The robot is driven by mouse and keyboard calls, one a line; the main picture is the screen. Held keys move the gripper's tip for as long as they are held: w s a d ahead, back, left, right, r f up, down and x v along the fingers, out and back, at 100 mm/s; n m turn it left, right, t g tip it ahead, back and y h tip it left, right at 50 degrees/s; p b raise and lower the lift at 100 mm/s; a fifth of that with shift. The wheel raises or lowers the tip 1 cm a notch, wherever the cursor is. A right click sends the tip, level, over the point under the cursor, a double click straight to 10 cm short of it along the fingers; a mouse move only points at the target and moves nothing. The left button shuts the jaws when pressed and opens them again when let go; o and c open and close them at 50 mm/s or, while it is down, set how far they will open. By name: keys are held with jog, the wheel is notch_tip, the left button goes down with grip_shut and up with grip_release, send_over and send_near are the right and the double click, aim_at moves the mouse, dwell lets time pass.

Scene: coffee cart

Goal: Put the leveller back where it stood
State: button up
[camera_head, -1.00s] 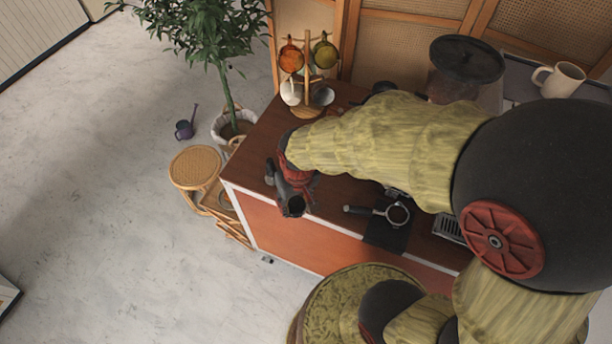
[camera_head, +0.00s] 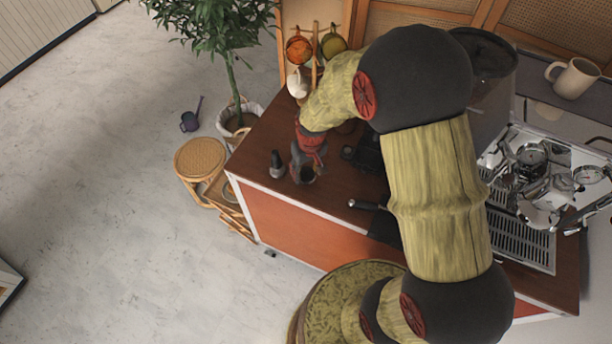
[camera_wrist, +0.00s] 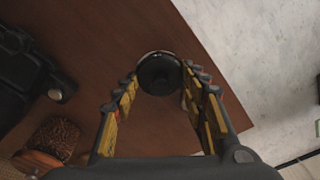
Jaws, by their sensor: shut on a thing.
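The leveller (camera_wrist: 159,73) is a round dark piece with a paler rim, seen from above between my fingertips in the wrist view. My gripper (camera_wrist: 160,85) is shut on it, with one finger on each side. In the head view my gripper (camera_head: 306,168) is low at the left end of the brown counter (camera_head: 335,192), and the leveller is hard to make out among the dark fingers. I cannot tell whether its underside touches the counter.
A dark-handled tool with a metal base (camera_head: 277,166) stands just left of my gripper. A portafilter handle (camera_head: 366,204) and a black box (camera_wrist: 25,80) lie on the other side. A cup stand (camera_head: 314,55) is behind. The counter edge is close.

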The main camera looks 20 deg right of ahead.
jog(key=shift+w+f, duration=0.1)
jog(key=shift+f, duration=1.5)
jog(key=shift+f, duration=0.15)
jog(key=o, duration=1.2)
jog(key=shift+o, duration=0.4)
notch_tip(320, 180, up, 12)
jog(key=s+p, duration=0.1)
jog(key=s, duration=0.1)
notch_tip(320, 180, up, 16)
jog(key=t, duration=0.2)
send_over(306, 176)
jog(key=s, duration=0.8)
jog(key=s+r+m+t, duration=0.1)
jog(key=s+r+t, duration=0.1)
jog(key=s+r, duration=0.6)
jog(key=s, duration=0.3)
jog(key=shift+s+d, duration=0.15)
jog(key=shift+s, duration=0.1)
